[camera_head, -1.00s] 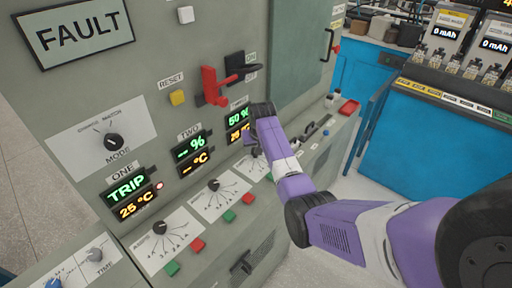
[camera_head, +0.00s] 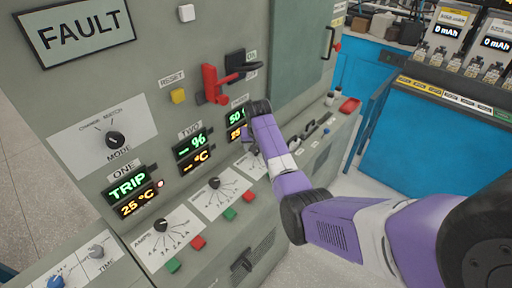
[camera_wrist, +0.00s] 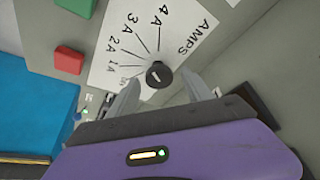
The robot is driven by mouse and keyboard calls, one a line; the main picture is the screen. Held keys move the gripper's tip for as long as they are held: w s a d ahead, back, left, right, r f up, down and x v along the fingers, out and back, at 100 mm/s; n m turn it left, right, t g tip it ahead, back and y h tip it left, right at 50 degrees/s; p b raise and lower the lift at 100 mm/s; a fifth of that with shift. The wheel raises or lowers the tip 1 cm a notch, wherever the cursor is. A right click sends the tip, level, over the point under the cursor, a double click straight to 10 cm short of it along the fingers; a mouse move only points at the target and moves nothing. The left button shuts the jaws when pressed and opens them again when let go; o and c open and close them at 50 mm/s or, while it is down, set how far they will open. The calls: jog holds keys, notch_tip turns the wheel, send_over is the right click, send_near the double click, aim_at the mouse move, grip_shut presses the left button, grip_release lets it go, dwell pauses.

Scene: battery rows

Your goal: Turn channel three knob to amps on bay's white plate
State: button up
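The white plate (camera_wrist: 118,72) of channel three carries the word AMPS and marks such as 1A, 2A, 3A and 4A. Its dark round knob (camera_wrist: 158,75) has a pale pointer line; which mark it points to is hard to tell. My gripper (camera_wrist: 160,83) is open, with one finger on each side of the knob and visible space between the fingers and the knob. In the head view, my gripper (camera_head: 252,148) is at the third plate (camera_head: 250,166), and my wrist hides the knob there.
A green button (camera_wrist: 77,5) and a red button (camera_wrist: 69,60) lie beside the plate. Channel two's knob (camera_head: 214,183) and channel one's knob (camera_head: 161,227) sit to the left. A red lever (camera_head: 213,85) juts out above my gripper.

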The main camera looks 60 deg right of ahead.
jog(key=shift+r, duration=0.1)
jog(key=v, duration=0.7)
jog(key=shift+r+b, duration=0.3)
jog(key=shift+b, duration=0.1)
jog(key=shift+s, duration=0.15)
dwell(0.3)
